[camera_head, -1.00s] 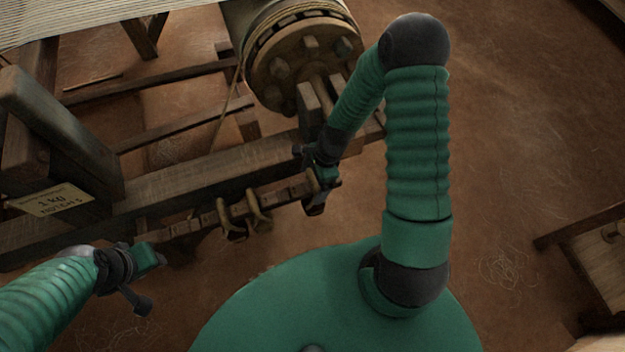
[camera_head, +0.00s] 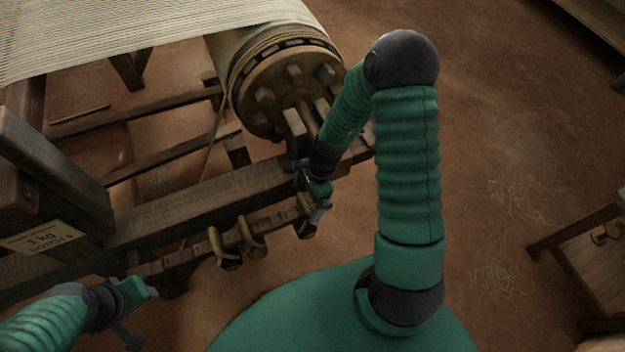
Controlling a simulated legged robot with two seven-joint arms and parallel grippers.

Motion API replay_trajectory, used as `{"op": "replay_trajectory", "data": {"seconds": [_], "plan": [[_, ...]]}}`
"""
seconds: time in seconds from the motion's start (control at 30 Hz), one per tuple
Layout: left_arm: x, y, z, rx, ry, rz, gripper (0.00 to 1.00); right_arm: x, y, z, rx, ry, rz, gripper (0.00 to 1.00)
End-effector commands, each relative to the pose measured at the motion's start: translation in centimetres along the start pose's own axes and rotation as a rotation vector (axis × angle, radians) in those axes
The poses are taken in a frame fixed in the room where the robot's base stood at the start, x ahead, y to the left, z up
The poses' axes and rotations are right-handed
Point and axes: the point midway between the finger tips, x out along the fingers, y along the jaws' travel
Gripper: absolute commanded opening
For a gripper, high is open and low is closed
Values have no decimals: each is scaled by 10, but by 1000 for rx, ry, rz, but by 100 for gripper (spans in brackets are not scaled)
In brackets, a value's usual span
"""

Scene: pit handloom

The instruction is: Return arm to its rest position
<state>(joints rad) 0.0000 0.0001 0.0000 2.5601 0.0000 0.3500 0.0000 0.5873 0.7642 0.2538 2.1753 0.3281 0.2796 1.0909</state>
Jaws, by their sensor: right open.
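My right arm, green with dark joints, rises at the centre right and bends down to the left. Its gripper (camera_head: 318,198) is open, by the right end of a notched wooden bar (camera_head: 182,255) that carries brass-coloured hooks (camera_head: 252,240). The view does not show clearly whether the gripper touches the bar; nothing shows held in it. My left gripper (camera_head: 146,296) is at the lower left, near the bar's left end. Its jaw opening is not clear, and no held object shows.
The loom's wooden beam (camera_head: 200,207) runs behind the bar. A toothed wheel and roller (camera_head: 288,92) with pale warp threads (camera_head: 150,38) stand above. Wooden furniture (camera_head: 585,245) is at right; open floor lies between.

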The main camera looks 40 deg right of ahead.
Motion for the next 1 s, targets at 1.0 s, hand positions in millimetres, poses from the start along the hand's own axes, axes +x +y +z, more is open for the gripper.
{"op": "replay_trajectory", "data": {"seconds": [1.0], "plan": [[-74,0,-18,0,1,0,36,-205,39,82,-1301,266,11,100]]}}
